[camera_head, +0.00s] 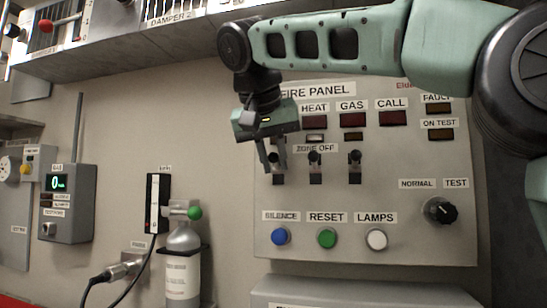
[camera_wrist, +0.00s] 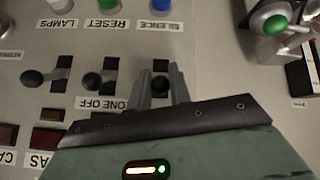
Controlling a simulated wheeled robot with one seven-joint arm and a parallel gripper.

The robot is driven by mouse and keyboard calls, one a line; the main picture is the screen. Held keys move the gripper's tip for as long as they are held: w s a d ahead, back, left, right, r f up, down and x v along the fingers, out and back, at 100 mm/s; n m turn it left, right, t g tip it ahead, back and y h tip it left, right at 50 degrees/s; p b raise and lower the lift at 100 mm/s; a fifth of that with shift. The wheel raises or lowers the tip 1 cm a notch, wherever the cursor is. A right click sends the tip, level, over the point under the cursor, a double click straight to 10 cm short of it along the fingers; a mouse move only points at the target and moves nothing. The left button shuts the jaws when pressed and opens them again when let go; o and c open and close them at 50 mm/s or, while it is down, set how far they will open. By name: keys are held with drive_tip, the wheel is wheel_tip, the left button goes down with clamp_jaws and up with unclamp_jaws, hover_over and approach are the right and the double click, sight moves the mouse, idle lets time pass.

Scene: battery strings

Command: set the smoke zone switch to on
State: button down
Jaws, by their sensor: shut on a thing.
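The fire panel (camera_head: 376,235) is on the wall, with three lever switches in a row under the HEAT and GAS lamps. My gripper (camera_head: 277,166) is at the leftmost switch, its fingers pointing down around the lever. In the wrist view the fingers (camera_wrist: 164,84) are closed on both sides of this switch's dark knob (camera_wrist: 160,84). The lower part of its slot (camera_head: 278,180) shows below the fingers. My gripper covers the label and lamp above this switch, so its name cannot be read. The heat switch (camera_head: 315,158) and gas switch (camera_head: 354,157) have their levers at the upper ends.
A ZONE OFF label (camera_head: 315,148) is close beside the fingers. Below are the blue silence button (camera_head: 280,236), green reset button (camera_head: 327,238) and white lamps button (camera_head: 376,239). A NORMAL/TEST knob (camera_head: 439,210) is at the right. A green-knobbed cylinder (camera_head: 183,275) stands left of the panel.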

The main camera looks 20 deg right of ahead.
drive_tip(key=c, duration=1.4)
unclamp_jaws()
drive_tip(key=shift+o, duration=0.2)
drive_tip(key=shift+r, duration=0.1)
drive_tip(key=p+v, duration=0.5)
drive_tip(key=v, duration=1.2)
drive_tip(key=shift+p, duration=0.35)
drive_tip(key=shift+a, duration=0.1)
